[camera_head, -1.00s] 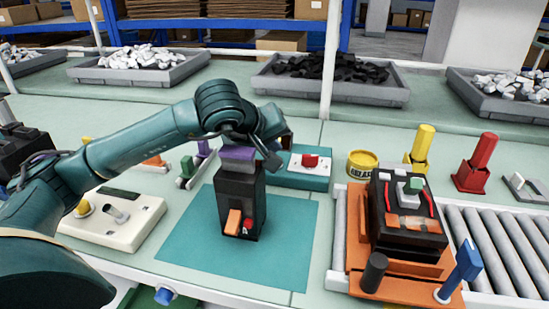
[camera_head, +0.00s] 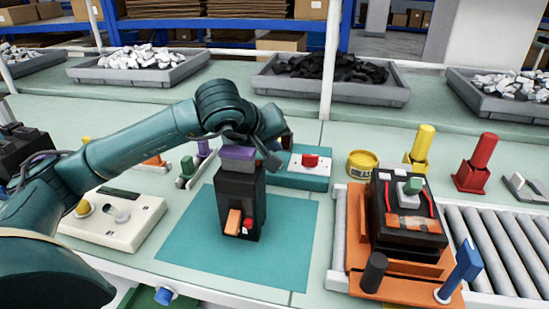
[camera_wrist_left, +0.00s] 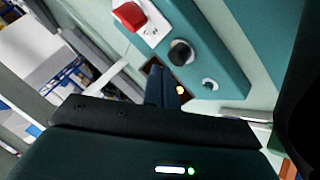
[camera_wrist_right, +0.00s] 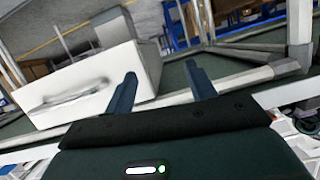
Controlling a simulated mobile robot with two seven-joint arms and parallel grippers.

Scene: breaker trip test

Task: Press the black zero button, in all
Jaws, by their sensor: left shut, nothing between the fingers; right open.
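The teal box (camera_head: 300,182) with a red button (camera_head: 311,160) stands behind the teal mat. The left wrist view shows the box (camera_wrist_left: 215,45) close up, with the red button (camera_wrist_left: 130,15), a round black button (camera_wrist_left: 180,52) and a small light round part (camera_wrist_left: 210,84). No zero marking is legible. My left gripper (camera_wrist_left: 162,70) is shut and empty, its fingertips close to the black button in that view. Contact cannot be told. In the head view my left wrist hides the gripper and the box's left end. My right gripper (camera_wrist_right: 159,72) is open and empty, away from the bench.
A black breaker (camera_head: 240,205) with an orange lever and a purple top stands on the teal mat (camera_head: 185,240), just in front of my left wrist. A cream panel (camera_head: 125,225) lies left. A yellow tin (camera_head: 362,164) and a loaded orange fixture (camera_head: 355,255) stand right.

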